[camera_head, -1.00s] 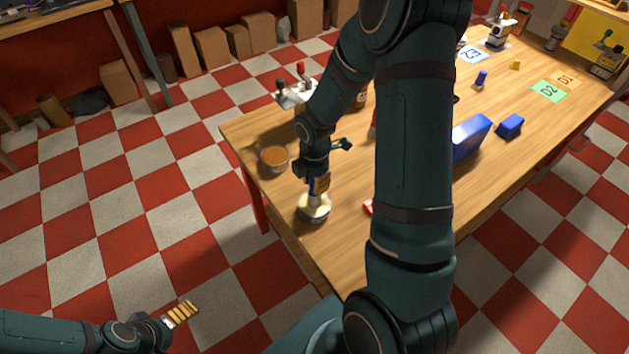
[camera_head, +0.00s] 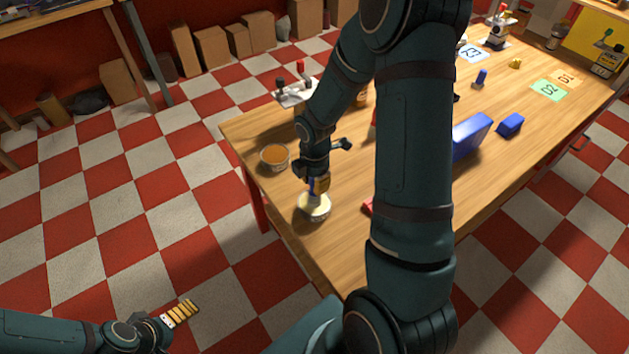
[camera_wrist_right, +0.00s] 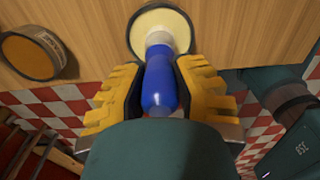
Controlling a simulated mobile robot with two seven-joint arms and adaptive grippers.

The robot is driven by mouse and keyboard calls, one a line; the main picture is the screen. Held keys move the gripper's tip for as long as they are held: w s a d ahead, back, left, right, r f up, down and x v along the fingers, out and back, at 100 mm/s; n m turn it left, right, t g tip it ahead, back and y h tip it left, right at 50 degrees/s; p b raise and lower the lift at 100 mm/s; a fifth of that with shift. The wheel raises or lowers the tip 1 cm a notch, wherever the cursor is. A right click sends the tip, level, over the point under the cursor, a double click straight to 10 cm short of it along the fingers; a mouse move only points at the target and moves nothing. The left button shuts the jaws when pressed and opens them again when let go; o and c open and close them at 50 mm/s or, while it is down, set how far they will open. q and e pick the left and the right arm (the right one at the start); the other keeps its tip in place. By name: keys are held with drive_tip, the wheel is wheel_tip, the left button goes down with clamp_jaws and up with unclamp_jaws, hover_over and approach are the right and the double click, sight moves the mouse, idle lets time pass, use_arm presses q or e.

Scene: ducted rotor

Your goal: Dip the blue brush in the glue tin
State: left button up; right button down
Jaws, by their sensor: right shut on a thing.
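The blue brush (camera_head: 312,187) is upright in my right gripper (camera_head: 319,186), which is shut on its handle. The glue tin (camera_head: 314,212), a round tin with cream-coloured contents, stands near the table's near-left edge, directly under the brush. In the right wrist view the blue handle (camera_wrist_right: 158,88) sits between the yellow fingers, and its pale lower part overlaps the tin's cream surface (camera_wrist_right: 177,22). The bristle tip is hidden, so I cannot tell how deep it reaches. My left gripper (camera_head: 182,313) is empty over the floor, away from the table.
A second round tin with orange-brown contents (camera_head: 274,155) stands close behind the glue tin. A blue box (camera_head: 470,138) and a smaller blue block (camera_head: 510,125) lie farther right. My right arm hides the table's middle. Bare wood lies right of the glue tin.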

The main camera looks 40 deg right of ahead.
idle(0.5)
drive_tip(key=shift+r+p, duration=2.9)
drive_tip(key=shift+r, duration=0.6)
